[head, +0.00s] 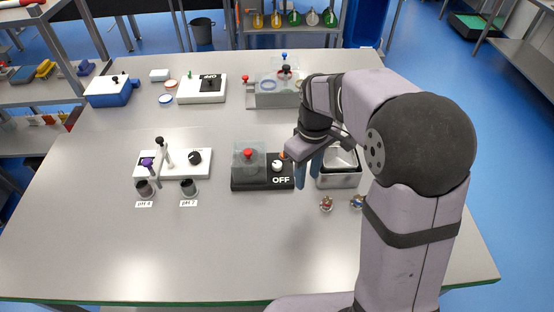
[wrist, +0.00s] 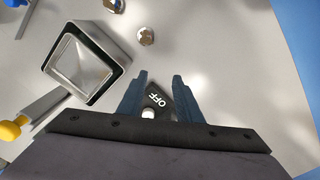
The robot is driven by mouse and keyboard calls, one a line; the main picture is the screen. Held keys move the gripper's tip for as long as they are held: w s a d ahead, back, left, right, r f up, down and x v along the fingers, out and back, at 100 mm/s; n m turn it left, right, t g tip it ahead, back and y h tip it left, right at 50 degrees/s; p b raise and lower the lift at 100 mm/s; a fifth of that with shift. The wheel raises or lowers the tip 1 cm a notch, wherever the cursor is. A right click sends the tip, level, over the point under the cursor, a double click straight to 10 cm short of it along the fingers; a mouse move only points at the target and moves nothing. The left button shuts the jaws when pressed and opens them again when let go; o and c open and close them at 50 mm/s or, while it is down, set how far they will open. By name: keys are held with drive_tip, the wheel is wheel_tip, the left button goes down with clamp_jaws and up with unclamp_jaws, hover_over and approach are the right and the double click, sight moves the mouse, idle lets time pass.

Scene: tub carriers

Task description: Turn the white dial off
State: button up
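The white dial (head: 277,165) sits on a black base (head: 252,185) marked OFF, just right of a clear cover over a red knob (head: 247,154). A small orange part shows just behind the dial. My gripper (head: 307,180) is to the right of the dial, fingers pointing down, apart from it and empty. In the wrist view my gripper (wrist: 159,78) is open, with the OFF label showing between its blue fingers. A piece of the white dial (wrist: 148,113) shows low between the fingers; the rest is hidden by the gripper body. I cannot tell the dial's exact setting.
A steel tub (head: 340,180) stands close to the right of my gripper. Two small metal pieces (head: 326,203) lie in front of it. A white unit with a black dial (head: 195,157) stands left. More devices stand behind. The table's front is clear.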

drive_tip(key=s+d+f+m, duration=0.2)
drive_tip(key=s+d+m, duration=0.25)
drive_tip(key=s, duration=0.55)
drive_tip(key=r+n, duration=0.2)
drive_tip(key=n, duration=1)
hover_over(277, 163)
drive_tip(key=shift+s, duration=0.1)
drive_tip(key=shift+f+p, duration=1.4)
drive_tip(key=shift+f, duration=2.3)
drive_tip(key=c, duration=0.8)
